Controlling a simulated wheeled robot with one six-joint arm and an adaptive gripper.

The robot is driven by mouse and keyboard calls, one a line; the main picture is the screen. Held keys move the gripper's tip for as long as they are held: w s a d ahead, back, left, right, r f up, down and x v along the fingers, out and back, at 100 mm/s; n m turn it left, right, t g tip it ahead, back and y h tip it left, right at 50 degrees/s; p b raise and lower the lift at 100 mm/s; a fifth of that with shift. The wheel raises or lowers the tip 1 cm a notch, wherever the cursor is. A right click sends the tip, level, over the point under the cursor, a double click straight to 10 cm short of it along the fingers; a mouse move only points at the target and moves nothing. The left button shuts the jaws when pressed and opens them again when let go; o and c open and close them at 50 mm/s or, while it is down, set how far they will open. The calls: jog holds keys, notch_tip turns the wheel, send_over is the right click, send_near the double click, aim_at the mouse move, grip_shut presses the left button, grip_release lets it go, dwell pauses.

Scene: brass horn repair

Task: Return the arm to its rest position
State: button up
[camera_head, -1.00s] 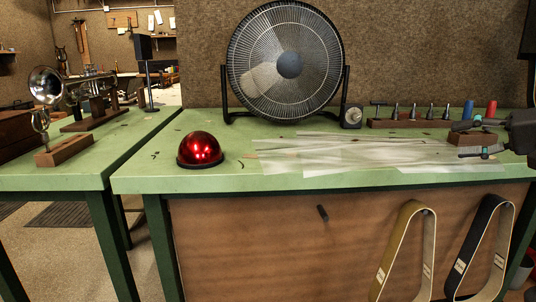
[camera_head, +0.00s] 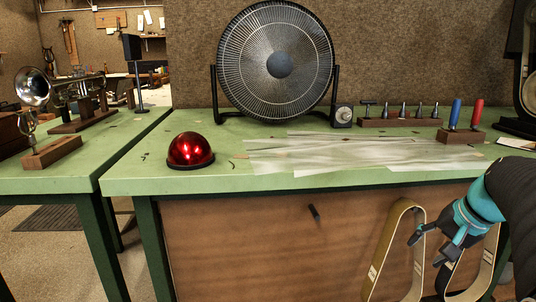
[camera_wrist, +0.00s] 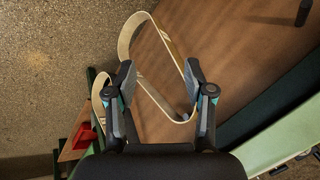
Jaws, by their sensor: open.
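My gripper (camera_head: 428,249) is at the lower right of the head view, in front of the bench front and below the bench top. Its fingers are spread and nothing is between them. In the wrist view my open gripper (camera_wrist: 158,78) points toward the bench's brown front panel (camera_wrist: 255,45). A pale hanging belt loop (camera_wrist: 133,28) shows beyond the fingers. I cannot tell whether a finger touches it.
Two sanding belts (camera_head: 391,240) hang on the bench front, the right one partly hidden by my arm. On the green bench top (camera_head: 240,187) are a red dome (camera_head: 190,149), a fan (camera_head: 276,62), a tool rack (camera_head: 400,122) and two-handled holder (camera_head: 460,136). A trumpet (camera_head: 75,85) stands left.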

jog(key=s+a+f+n, duration=0.1)
jog(key=s+a+n, duration=0.2)
jog(key=a, duration=0.4)
jog(key=s+a+f+n+h, duration=0.1)
jog(key=s+a+f+n, duration=0.1)
jog(key=s+a, duration=0.3)
jog(key=s+a+f+n, duration=0.2)
jog(key=s+a+n, duration=0.2)
jog(key=a, duration=0.5)
jog(key=shift+s+a+f+t+h, duration=0.15)
jog(key=shift+s+f+t+h, duration=0.15)
jog(key=shift+s+h, duration=0.15)
jog(key=shift+c, duration=1.1)
